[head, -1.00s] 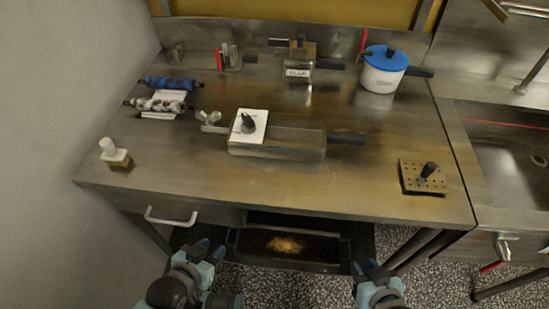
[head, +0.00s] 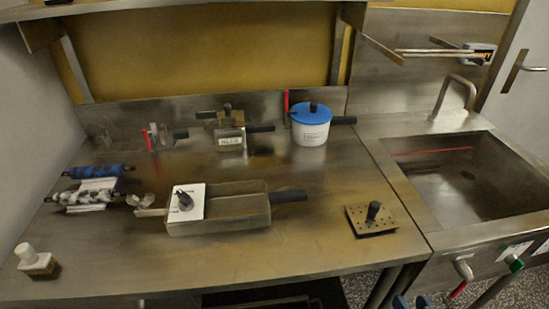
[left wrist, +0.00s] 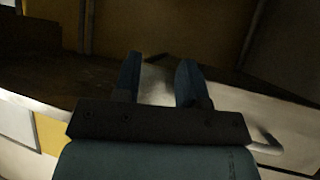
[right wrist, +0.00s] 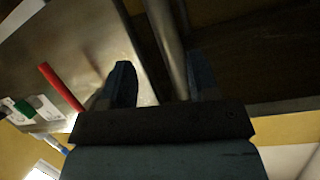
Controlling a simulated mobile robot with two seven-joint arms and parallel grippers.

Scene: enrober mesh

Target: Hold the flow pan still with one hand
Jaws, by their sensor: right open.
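The flow pan, which I take to be the shallow steel pan (head: 240,205) with a dark handle (head: 290,196) pointing right, stands on the middle of the steel bench. A white plate with a black knob (head: 184,201) lies across its left end. My right gripper (head: 411,302) just shows at the bottom edge of the head view, below the bench front and away from the pan. In the right wrist view my right gripper (right wrist: 160,65) is open and empty. My left gripper (left wrist: 158,62) is open and empty in the left wrist view and out of the head view.
A perforated plate with a black knob (head: 370,219) lies to the right. A blue-lidded pot (head: 311,126) and a small steel box (head: 231,138) stand behind. Two rollers (head: 88,198) lie left, near a white-topped block (head: 36,264). A sink (head: 465,180) adjoins. The bench front is mostly clear.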

